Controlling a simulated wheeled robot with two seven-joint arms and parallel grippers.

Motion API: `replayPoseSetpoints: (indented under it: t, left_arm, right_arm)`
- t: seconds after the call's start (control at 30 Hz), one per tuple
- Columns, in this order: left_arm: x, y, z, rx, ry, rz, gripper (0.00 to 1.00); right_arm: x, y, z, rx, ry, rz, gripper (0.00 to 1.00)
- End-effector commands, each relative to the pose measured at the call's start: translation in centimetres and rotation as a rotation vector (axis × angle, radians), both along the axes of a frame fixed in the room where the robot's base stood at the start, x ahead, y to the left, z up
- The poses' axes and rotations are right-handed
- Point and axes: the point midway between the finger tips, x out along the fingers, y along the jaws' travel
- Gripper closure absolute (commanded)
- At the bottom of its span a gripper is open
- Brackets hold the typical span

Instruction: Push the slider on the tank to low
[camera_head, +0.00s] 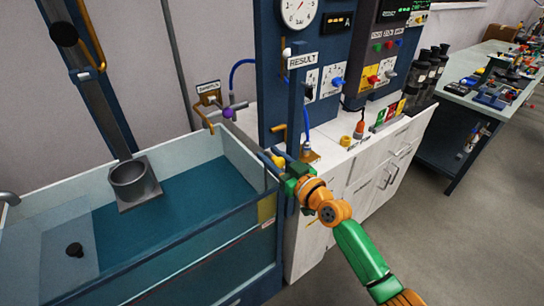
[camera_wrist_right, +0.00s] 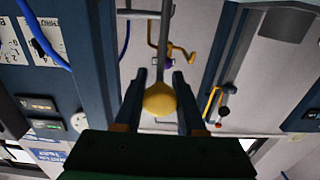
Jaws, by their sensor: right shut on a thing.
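The tank (camera_head: 62,182) is a long, open-topped basin of blue-green water at the left of the head view. A yellow ball knob (camera_head: 278,162) shows at the tank's right end. In the right wrist view the yellow knob (camera_wrist_right: 160,99) sits between my fingers, with a grey rod running up from it. I take it for the slider's handle; its scale or low mark cannot be made out. My right gripper (camera_head: 284,171) reaches the tank's right end from the lower right and is shut on the knob, as the wrist view of the gripper (camera_wrist_right: 163,80) shows. My left gripper is not in view.
A blue instrument panel (camera_head: 268,60) with a gauge and a RESULT label stands behind the knob, close to my gripper. A white cabinet (camera_head: 375,165) is right of the tank. A cluttered workbench (camera_head: 455,88) is farther right. The grey floor at lower right is free.

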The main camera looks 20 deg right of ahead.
Motion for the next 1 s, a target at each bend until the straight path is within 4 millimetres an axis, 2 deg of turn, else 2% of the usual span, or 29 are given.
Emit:
replayPoseSetpoints:
  t: [0.53, 0.63, 0.8, 0.9, 1.0]
  left_arm:
    - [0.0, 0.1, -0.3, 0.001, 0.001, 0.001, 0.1]
    - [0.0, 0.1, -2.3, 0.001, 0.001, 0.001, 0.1]
    - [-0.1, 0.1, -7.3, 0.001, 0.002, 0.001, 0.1]
    - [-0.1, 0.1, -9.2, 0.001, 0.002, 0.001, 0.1]
    - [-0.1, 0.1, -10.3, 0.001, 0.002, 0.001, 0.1]
  right_arm:
    - [0.0, 0.0, -0.4, -0.001, 0.002, 0.001, 1.0]
    - [0.0, 0.0, -2.4, -0.003, 0.002, 0.0, 1.0]
    - [0.0, 0.0, -7.5, -0.004, 0.004, 0.001, 1.0]
    - [0.0, 0.0, -9.4, -0.003, 0.004, 0.001, 1.0]
    - [0.0, 0.0, -10.4, -0.001, 0.003, 0.0, 1.0]
